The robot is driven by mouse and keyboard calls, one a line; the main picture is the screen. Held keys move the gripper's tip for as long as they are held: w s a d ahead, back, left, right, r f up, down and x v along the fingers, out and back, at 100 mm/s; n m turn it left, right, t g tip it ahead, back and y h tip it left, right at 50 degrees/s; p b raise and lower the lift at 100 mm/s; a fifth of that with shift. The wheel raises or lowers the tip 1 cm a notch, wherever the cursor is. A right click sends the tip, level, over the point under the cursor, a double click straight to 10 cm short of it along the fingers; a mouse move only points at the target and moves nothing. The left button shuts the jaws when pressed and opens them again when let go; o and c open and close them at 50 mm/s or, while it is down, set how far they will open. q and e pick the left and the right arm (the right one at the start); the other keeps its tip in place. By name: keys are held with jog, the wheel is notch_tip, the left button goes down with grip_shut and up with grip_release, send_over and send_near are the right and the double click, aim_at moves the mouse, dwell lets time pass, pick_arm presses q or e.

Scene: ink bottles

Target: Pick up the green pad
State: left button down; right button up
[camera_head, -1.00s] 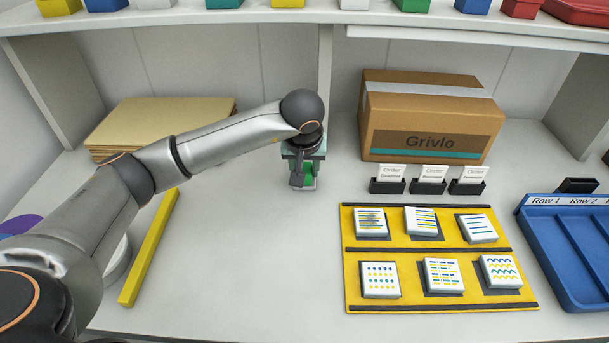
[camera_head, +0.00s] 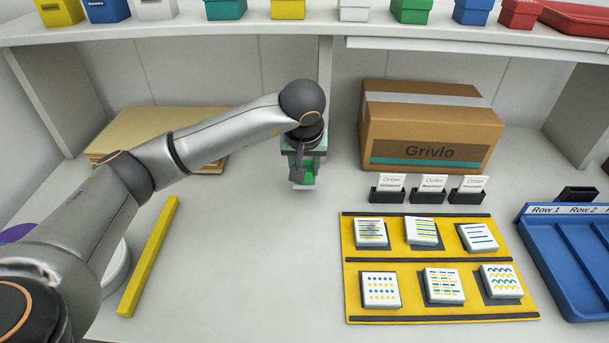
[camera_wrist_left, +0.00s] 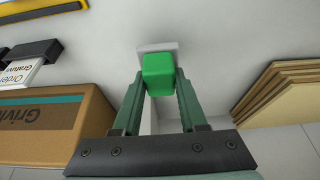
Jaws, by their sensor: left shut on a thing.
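The green pad (camera_wrist_left: 158,75) is a green block on a pale flat base, seen in the left wrist view between my fingers. My left gripper (camera_wrist_left: 159,88) is shut on the green block, one finger on each side. In the head view the gripper (camera_head: 303,174) points down behind the middle of the table. There the green of the pad (camera_head: 308,172) shows partly behind the fingers, with its pale base below. The pad seems to hang a little above the white table. My right gripper is not in view.
A cardboard box (camera_head: 430,130) stands right of the gripper, with card holders (camera_head: 428,196) before it. A yellow mat (camera_head: 383,244) with patterned white blocks lies in front. A blue tray (camera_head: 570,255) is at right. Brown boards (camera_head: 140,124) and a yellow bar (camera_head: 150,255) are at left. The front middle is clear.

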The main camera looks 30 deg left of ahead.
aim_at(311, 173)
pick_arm(q)
jog(key=s+d+r, duration=0.2)
jog(key=r, duration=0.1)
jog(key=s+d+r, duration=0.1)
jog(key=r, duration=0.1)
jog(key=shift+s+r, duration=0.2)
jog(key=shift+r, duration=0.05)
jog(key=s+d+r, duration=0.4)
jog(key=s+d, duration=0.2)
jog(key=s, duration=0.1)
jog(key=shift+p, duration=0.3)
jog(key=shift+s+r, duration=0.1)
jog(key=c, duration=1)
grip_release()
grip_shut()
